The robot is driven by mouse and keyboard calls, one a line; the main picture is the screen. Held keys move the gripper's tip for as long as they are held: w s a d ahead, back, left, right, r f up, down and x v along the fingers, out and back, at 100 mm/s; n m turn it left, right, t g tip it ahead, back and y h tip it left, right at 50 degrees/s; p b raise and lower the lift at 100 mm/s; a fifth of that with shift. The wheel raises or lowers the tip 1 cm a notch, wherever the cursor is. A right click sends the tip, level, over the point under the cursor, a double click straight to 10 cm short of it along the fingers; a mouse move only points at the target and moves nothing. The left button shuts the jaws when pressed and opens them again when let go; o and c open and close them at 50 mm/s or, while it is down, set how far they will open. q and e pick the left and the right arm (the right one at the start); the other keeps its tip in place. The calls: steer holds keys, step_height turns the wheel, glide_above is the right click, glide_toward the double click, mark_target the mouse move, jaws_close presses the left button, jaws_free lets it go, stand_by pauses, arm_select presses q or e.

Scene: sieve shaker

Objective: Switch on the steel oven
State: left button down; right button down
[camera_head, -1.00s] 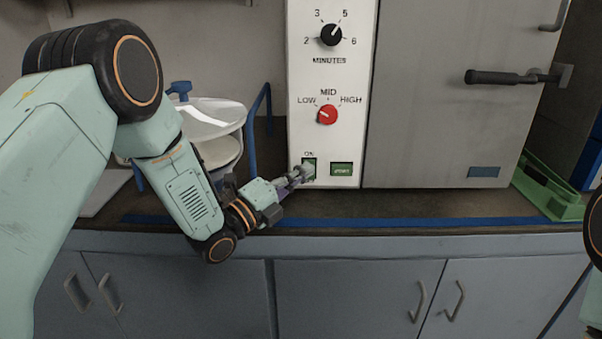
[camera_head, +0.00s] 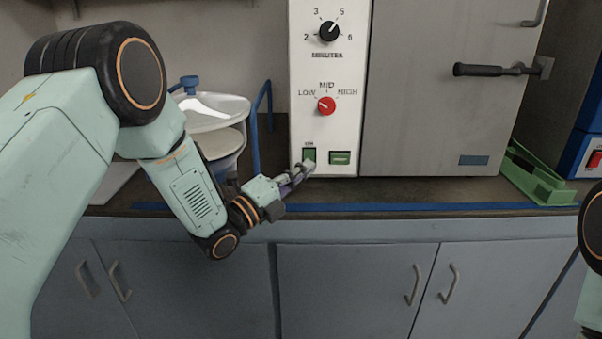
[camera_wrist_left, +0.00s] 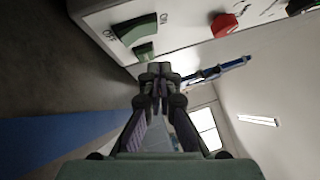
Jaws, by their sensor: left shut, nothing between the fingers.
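The steel oven (camera_head: 440,105) has a white control panel (camera_head: 307,85) on its left side. A green rocker switch (camera_head: 309,154) sits low on the panel, with a green START button (camera_head: 340,158) to its right. In the left wrist view the rocker (camera_wrist_left: 135,28) shows ON and OFF labels, with the smaller green button (camera_wrist_left: 145,52) below it. My left gripper (camera_head: 307,168) is shut and empty, its tips just below the rocker. Its fingers (camera_wrist_left: 157,75) also show in the wrist view. I cannot tell whether they touch the panel. My right gripper is out of view.
Above the switches are a red heat knob (camera_head: 326,106) and a black minutes knob (camera_head: 329,32). A white round vessel (camera_head: 215,112) stands left of the oven. A green frame (camera_head: 540,185) and a blue device (camera_head: 582,160) stand to the right. Cabinets (camera_head: 345,290) lie below the counter.

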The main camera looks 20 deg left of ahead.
arm_select(q)
steer(key=r+p+v, duration=0.2)
steer(key=v, duration=0.7)
steer(key=shift+s+a+f+p, duration=0.25)
steer(key=shift+s+f+p, duration=0.15)
steer(key=shift+s, duration=0.2)
steer(key=shift+r, duration=0.1)
steer(key=shift+s, duration=0.1)
